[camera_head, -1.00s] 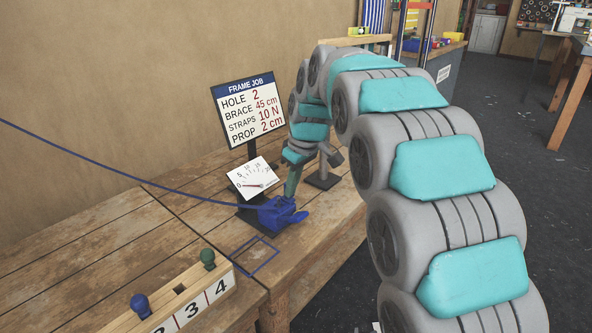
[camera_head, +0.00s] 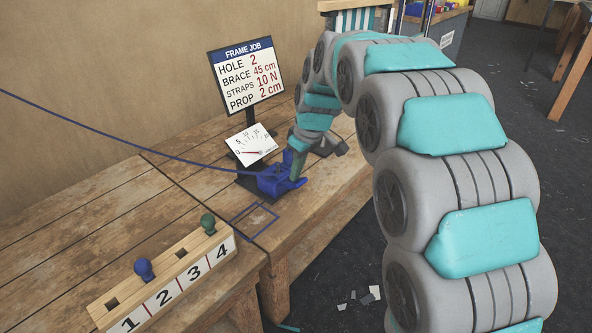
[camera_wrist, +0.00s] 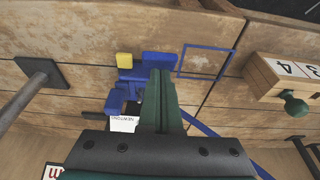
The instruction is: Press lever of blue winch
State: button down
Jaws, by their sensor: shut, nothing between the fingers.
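The blue winch (camera_head: 274,182) stands on the wooden bench, with a blue strap (camera_head: 130,138) running from it to the left. Its blue lever (camera_head: 290,186) sticks out at the right front. My gripper (camera_head: 297,172) is shut and empty, its fingers pointing down at the winch by the lever. In the wrist view my gripper's fingers (camera_wrist: 159,84) reach over the winch's blue block (camera_wrist: 158,60); whether they touch it I cannot tell. A white dial gauge (camera_head: 251,144) stands behind the winch, its red needle near 0.
A sign (camera_head: 246,74) reading STRAPS 10 N stands behind the gauge. A numbered peg block (camera_head: 165,281) with a blue and a green peg sits at the front left. A blue outlined square (camera_head: 255,221) on the bench is empty. A yellow piece (camera_wrist: 124,60) shows beside the winch.

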aim_at(302, 185)
jog(key=shift+s+d+f+t+y+b, duration=0.15)
jog(key=shift+f+t+y+b, duration=0.15)
jog(key=shift+b, duration=0.3)
jog(key=f+y+b, duration=0.1)
jog(key=b, duration=0.1)
jog(key=s+d+f+t+b, duration=0.1)
jog(key=b, duration=0.2)
jog(key=shift+s+d+f+y, duration=0.1)
jog(key=shift+f+y, duration=0.1)
jog(key=shift+y, duration=0.2)
jog(key=f+t+y+b, duration=0.1)
jog(key=b, duration=0.1)
jog(key=d+f+y+b, duration=0.1)
jog(key=b, duration=0.1)
jog(key=shift+s+t+b, duration=0.3)
jog(key=shift+t+b, duration=0.1)
jog(key=shift+f+b, duration=0.2)
jog(key=shift+b, duration=0.1)
jog(key=shift+s+d+f+b, duration=0.1)
jog(key=shift+d+f+b, duration=0.1)
jog(key=shift+b, duration=0.1)
jog(key=shift+s+f, duration=0.1)
jog(key=shift+f, duration=0.2)
